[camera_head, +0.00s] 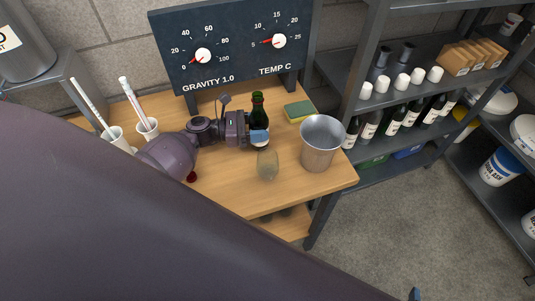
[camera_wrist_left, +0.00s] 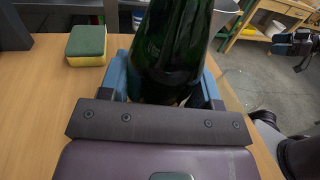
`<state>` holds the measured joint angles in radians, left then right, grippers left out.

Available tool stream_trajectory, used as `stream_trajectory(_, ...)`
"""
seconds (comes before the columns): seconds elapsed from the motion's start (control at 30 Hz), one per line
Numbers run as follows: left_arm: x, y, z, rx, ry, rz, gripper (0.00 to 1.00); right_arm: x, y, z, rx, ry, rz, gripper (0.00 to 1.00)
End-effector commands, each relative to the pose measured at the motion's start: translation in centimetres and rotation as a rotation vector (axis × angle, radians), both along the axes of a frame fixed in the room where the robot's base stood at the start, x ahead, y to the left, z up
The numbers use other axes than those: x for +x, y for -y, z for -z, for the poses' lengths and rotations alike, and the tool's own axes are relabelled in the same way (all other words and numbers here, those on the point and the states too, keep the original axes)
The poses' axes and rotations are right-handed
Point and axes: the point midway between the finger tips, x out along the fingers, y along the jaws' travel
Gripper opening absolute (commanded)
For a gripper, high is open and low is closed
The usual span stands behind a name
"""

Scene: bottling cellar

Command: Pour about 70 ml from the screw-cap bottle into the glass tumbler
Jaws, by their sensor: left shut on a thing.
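The green glass bottle (camera_head: 258,108) is upright near the middle of the wooden table. My left gripper (camera_head: 259,137) is shut around its lower body. In the left wrist view the green bottle (camera_wrist_left: 172,45) stands between the blue fingers; its top is out of frame. I cannot tell whether its base touches the table. The clear glass tumbler (camera_head: 267,165) stands on the table just in front of the bottle, apart from it; its contents are not clear. A piece of my right gripper (camera_wrist_left: 284,38) shows small at the wrist view's right edge, its jaws unclear.
A metal bucket (camera_head: 319,150) stands right of the tumbler near the table's edge. A green-yellow sponge (camera_head: 298,110) lies behind. White pots (camera_head: 147,128) with sticks stand at left. A gauge board (camera_head: 232,50) backs the table (camera_head: 240,196). Bottle shelves are at right.

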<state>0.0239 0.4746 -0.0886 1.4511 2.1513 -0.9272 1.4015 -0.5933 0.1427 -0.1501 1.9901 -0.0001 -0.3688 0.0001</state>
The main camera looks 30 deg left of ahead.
Motion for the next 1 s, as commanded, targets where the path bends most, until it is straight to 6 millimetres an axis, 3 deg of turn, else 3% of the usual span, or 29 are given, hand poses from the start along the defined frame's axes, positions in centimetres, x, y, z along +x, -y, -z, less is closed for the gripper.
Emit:
stream_trajectory(0.57, -0.4, -0.6, 0.4, 0.006, 0.005, 0.039, 0.21, -0.7, 0.1, 0.4, 0.0, -0.013, 0.004, 0.87)
stream_trajectory(1.0, -0.3, -0.8, 0.3, 0.142, 0.118, 0.039, 0.21, -0.8, 0.1, 1.5, 0.0, -0.019, 0.003, 0.87)
